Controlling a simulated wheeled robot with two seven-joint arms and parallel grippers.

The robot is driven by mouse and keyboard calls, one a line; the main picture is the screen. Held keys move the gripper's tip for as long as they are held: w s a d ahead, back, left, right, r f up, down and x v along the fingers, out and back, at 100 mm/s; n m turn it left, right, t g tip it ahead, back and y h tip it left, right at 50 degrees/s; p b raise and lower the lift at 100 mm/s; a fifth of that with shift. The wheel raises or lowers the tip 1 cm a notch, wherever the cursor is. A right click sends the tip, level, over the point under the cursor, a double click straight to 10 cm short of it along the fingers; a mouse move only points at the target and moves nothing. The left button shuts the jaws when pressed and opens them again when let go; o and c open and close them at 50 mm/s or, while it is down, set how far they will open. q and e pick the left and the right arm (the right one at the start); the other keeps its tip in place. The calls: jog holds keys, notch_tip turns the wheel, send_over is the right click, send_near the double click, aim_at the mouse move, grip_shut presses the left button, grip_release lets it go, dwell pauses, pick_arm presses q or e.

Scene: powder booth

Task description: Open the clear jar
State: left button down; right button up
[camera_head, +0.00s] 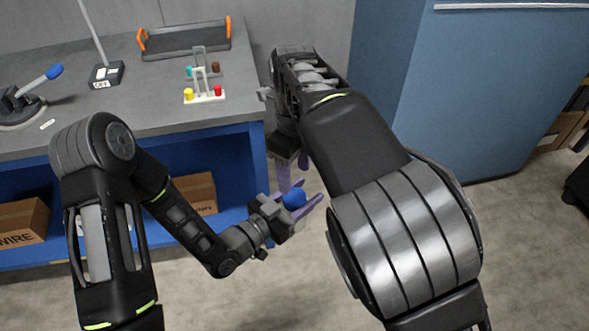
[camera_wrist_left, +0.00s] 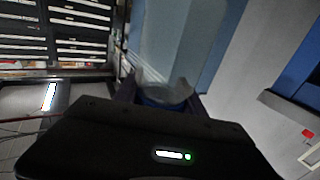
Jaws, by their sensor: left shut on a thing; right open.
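My left gripper (camera_head: 305,196) is below the right one, in front of the bench. It is shut on the clear jar, whose round blue lid (camera_head: 294,198) shows between its purple fingers. A small pale part of the jar (camera_head: 300,212) shows under the lid; the rest is hidden. In the left wrist view, pale see-through edges (camera_wrist_left: 165,80) and a blue part (camera_wrist_left: 165,95) show between the fingers. My right gripper (camera_head: 292,170) is open, its purple fingers pointing down just above the lid. Whether they touch the lid, I cannot tell.
The grey bench (camera_head: 150,95) on a blue frame stands behind at left. It holds a small rack with coloured knobs (camera_head: 204,92), an orange-handled tray (camera_head: 185,40) and a blue-knobbed lever device (camera_head: 20,100). A blue cabinet (camera_head: 480,80) stands at right. Floor at front is clear.

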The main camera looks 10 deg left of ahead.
aim_at(294, 196)
notch_tip(294, 196, down, 8)
jog(key=shift+r, duration=0.15)
dwell(0.3)
jog(key=c, duration=1.2)
jog(key=o, duration=1.5)
jog(key=shift+c, duration=0.2)
jog(key=shift+r, duration=0.1)
jog(key=shift+r, duration=2.2)
